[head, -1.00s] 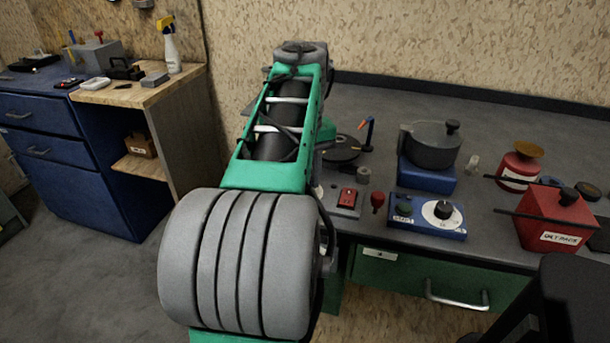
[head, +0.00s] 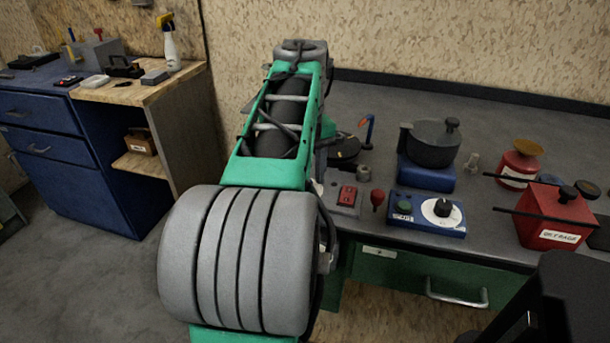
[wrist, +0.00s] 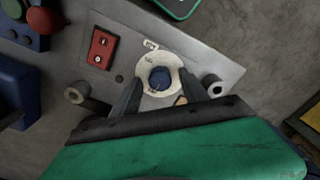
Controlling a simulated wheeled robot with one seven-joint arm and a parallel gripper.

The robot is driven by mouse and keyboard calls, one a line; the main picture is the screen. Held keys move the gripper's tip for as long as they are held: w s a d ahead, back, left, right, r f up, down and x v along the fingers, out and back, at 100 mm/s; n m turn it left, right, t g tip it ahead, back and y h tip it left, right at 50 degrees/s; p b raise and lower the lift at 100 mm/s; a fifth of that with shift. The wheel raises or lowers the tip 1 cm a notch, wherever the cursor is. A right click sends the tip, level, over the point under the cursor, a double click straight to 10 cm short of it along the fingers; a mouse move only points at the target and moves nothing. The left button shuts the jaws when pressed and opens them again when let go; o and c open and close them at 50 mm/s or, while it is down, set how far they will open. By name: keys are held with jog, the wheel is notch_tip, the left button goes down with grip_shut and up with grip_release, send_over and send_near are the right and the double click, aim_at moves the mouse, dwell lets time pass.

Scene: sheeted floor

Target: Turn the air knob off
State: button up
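A blue knob (wrist: 160,78) sits in a pale round dial plate (wrist: 151,99) on a grey panel (wrist: 215,68) in the wrist view. My gripper (wrist: 159,80) is open, with its dark fingers apart on either side of the knob. I cannot tell whether the fingers touch it. A red switch (wrist: 102,48) is on the same panel, left of the knob. In the head view, the panel's red switch (head: 347,195) shows right of my arm. My arm hides the knob and my gripper there.
A red mushroom-shaped button (head: 377,199) and a blue control box (head: 427,214) with a black dial stand right of the panel. A dark pot (head: 432,146) and a red box (head: 552,219) are farther right. Grey stubs (wrist: 214,86) flank the dial plate.

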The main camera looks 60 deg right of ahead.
notch_tip(320, 180, up, 8)
jog(key=shift+f+p, duration=0.1)
jog(key=shift+p, duration=1)
